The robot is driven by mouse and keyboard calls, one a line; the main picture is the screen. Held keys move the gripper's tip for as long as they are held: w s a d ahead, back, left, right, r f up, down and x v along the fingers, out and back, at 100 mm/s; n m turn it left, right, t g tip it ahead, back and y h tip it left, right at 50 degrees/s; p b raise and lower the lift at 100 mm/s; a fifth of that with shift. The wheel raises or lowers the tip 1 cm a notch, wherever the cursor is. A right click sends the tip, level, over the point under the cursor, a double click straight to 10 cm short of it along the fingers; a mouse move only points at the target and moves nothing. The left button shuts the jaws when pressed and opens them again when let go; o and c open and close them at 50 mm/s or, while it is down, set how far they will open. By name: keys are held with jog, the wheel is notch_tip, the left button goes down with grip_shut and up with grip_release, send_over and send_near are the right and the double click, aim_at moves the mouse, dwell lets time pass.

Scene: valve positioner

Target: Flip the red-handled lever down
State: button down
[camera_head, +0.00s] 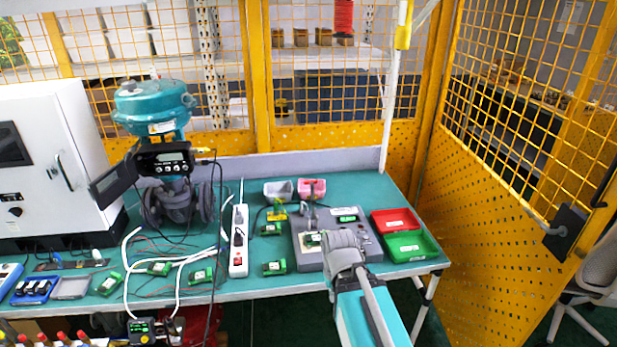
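I cannot pick out a red-handled lever in the head view. A grey box (372,249) with a small green display stands on the right part of the teal table, and small knobs or buttons show on its top. My gripper (342,240) is over the front of this box and hides part of it. Whether it touches the box cannot be told. Its fingers are too small and too closely seen from behind to show whether they are open or shut.
Red (396,221) and green (411,246) bins stand right of the box. A white power strip (238,241), cables and several green modules lie to the left. A teal valve positioner (153,107) stands behind them, beside a white cabinet (50,160). Yellow mesh fencing closes the back and right.

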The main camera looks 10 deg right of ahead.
jog(key=w+r+t+p, duration=0.1)
jog(key=w+r+p, duration=0.5)
jog(key=w, duration=0.9)
jog(key=w+d+r+t+p, duration=0.1)
jog(key=w+r+p, duration=0.5)
jog(key=w, duration=0.9)
jog(key=w+r+t+p, duration=0.2)
jog(key=w+r+p, duration=0.4)
jog(key=w, duration=0.9)
jog(key=shift+w+d+r, duration=0.15)
jog(key=shift+w+r, duration=0.1)
jog(key=shift+r, duration=0.45)
jog(key=shift+f, duration=0.15)
notch_tip(320, 180, down, 9)
jog(key=b, duration=0.9)
jog(key=shift+s, duration=0.3)
jog(key=shift+f, duration=0.1)
